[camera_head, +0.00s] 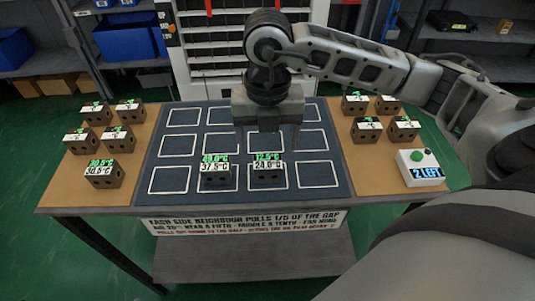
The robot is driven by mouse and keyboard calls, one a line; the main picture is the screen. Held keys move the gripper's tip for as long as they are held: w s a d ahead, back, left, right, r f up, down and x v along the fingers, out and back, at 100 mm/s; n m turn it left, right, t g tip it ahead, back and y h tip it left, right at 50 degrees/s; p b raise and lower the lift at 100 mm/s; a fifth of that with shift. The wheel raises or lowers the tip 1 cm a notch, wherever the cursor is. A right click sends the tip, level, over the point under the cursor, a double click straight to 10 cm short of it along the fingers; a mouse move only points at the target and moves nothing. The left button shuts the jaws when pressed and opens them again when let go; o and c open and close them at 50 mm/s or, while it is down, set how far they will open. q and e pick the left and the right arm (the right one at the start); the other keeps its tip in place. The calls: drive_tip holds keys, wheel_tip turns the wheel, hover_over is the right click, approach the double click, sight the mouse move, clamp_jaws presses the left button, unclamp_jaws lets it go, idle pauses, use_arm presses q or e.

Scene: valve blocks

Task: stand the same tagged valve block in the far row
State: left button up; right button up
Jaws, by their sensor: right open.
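Two dark valve blocks with temperature tags stand in the near row of the blue mat (176,162). The left one (216,181) reads about 49.0 over 37.5 °C; the right one (268,180) reads about 12.5 over 24.0 °C. My right gripper (268,143) is open and empty, pointing down over the mat's middle columns, behind and above the two blocks. It hides part of the far and middle rows. The visible far-row cells (183,117) are bare. Which block is the "same" one cannot be told. My left gripper is not in view.
Several tagged blocks stand on the left wooden area (70,186), the nearest one (103,174) reading about 30.5 °C. Several more (366,131) stand on the right side. A white box with a green button (419,168) and display sits at the right front. A text sign (240,222) hangs in front.

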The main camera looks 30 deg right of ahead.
sight(268, 161)
wheel_tip(268, 161, up, 5)
drive_tip(key=shift+r, duration=0.2)
drive_tip(key=shift+f, duration=0.1)
idle(0.4)
